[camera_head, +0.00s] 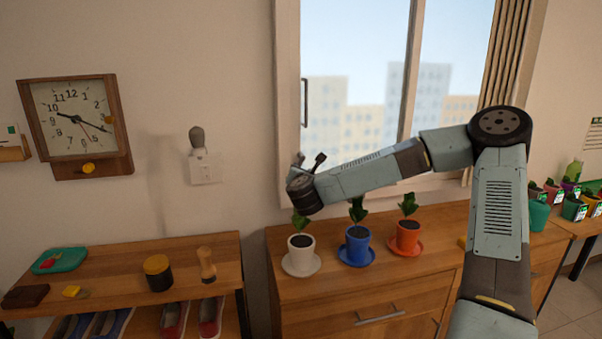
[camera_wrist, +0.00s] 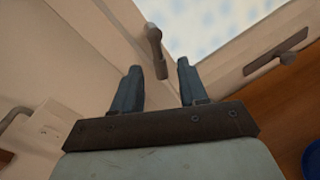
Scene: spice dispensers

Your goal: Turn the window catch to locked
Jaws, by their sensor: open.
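A dark lever with a rounded pivot end (camera_wrist: 154,40) is mounted on the pale window frame in the wrist view. It looks like the window catch. Its lower end shows just beyond and between the fingertips of my gripper (camera_wrist: 160,72), and I cannot tell whether it is touched. My gripper's two blue-grey fingers are apart with nothing held. In the head view my gripper (camera_head: 308,162) is by the lower left corner of the window frame (camera_head: 286,100). A long dark upright handle (camera_head: 304,102) shows above it on the frame.
A flat bar with a knob (camera_wrist: 276,54) is on the lower frame in the wrist view. White (camera_head: 301,247), blue (camera_head: 357,246) and orange (camera_head: 407,237) plant pots stand on the dresser below my arm. A switch plate (camera_head: 205,169) is on the wall to the left.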

